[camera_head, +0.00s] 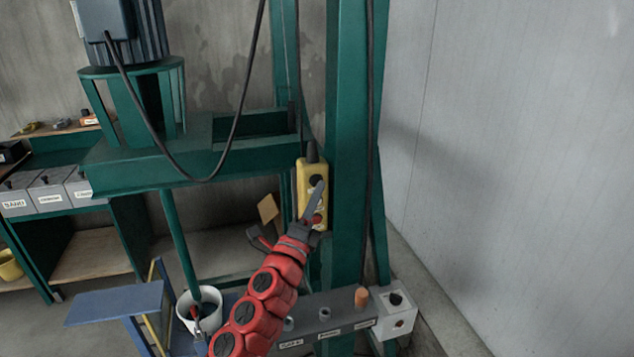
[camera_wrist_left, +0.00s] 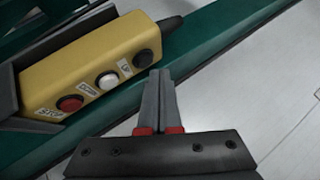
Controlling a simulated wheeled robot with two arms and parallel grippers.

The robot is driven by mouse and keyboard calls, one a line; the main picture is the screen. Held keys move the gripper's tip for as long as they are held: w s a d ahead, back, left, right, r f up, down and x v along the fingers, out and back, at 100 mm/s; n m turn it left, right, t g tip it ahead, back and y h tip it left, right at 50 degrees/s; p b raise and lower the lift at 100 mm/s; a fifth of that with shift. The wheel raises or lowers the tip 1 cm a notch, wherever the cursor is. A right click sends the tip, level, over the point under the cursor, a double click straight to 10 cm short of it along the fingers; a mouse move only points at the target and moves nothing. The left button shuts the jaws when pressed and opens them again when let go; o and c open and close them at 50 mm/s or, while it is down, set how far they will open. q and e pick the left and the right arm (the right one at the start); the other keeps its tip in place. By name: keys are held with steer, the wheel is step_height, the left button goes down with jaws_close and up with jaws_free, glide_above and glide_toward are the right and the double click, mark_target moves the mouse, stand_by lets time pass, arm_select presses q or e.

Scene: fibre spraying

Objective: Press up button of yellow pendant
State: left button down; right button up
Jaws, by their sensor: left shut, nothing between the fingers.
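The yellow pendant (camera_head: 304,172) hangs upright by its cable on the front of the green column. In the left wrist view the pendant (camera_wrist_left: 70,55) shows a black button (camera_wrist_left: 143,59) beside the UP label, a white button (camera_wrist_left: 107,80) beside DOWN and a red button (camera_wrist_left: 69,104) beside STOP. My left gripper (camera_head: 319,184) is shut and empty, with its tips in front of the pendant's upper part. In the left wrist view its tips (camera_wrist_left: 160,74) lie just beside the black button. Whether they touch it cannot be told. My right gripper is not in view.
The green column (camera_head: 349,120) stands behind the pendant, with a machine arm and motor (camera_head: 135,35) to the left. Below are a white bucket (camera_head: 199,296), a blue platform (camera_head: 118,304) and a grey control box (camera_head: 397,313). A plain wall is at right.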

arm_select(q)
steer(key=shift+w, duration=0.15)
steer(key=shift+w+a, duration=0.15)
steer(key=shift+w, duration=0.1)
